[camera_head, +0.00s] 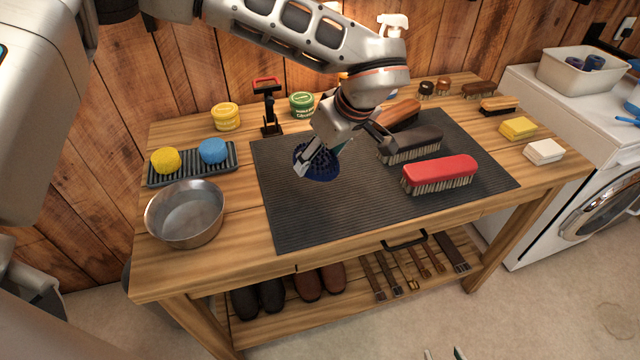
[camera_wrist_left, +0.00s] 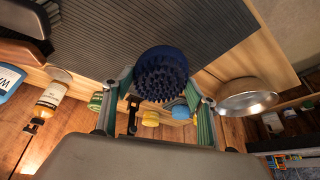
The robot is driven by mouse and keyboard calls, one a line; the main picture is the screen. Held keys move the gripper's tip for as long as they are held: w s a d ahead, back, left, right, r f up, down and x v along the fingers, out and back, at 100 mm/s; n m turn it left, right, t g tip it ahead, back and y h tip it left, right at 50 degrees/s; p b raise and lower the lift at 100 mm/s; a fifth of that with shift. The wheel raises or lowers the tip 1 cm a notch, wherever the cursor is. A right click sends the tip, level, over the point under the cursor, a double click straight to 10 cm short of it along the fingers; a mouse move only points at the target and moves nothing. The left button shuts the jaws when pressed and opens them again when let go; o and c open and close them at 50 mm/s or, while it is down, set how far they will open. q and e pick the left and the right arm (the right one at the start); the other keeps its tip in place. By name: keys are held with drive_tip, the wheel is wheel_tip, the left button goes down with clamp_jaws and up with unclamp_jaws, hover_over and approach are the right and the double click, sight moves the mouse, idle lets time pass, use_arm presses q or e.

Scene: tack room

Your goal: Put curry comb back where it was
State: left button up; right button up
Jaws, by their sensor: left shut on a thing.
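The curry comb (camera_head: 318,165) is dark blue and round with many teeth. It is over the left part of the dark ribbed mat (camera_head: 300,215). My left gripper (camera_head: 322,155) is shut on it. In the left wrist view the comb (camera_wrist_left: 162,75) sits between the two fingers of the gripper (camera_wrist_left: 163,95), its teeth towards the camera. I cannot tell whether the comb touches the mat. Two small tips of my right gripper (camera_head: 443,354) show apart at the bottom edge of the head view, low in front of the bench, with nothing visible between them.
On the mat's right are a red brush (camera_head: 440,172), a dark brush (camera_head: 412,143) and a brown one (camera_head: 398,115). A metal bowl (camera_head: 185,212) and a tray (camera_head: 192,172) with yellow and blue sponges stand left. Tins and a bottle line the back. The mat's front left is clear.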

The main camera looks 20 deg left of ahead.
sight(315, 191)
use_arm(q)
drive_tip(key=shift+f, duration=4.1)
drive_tip(key=shift+f, duration=0.1)
drive_tip(key=o, duration=1.6)
drive_tip(key=shift+c, duration=0.2)
drive_tip(key=v, duration=1.2)
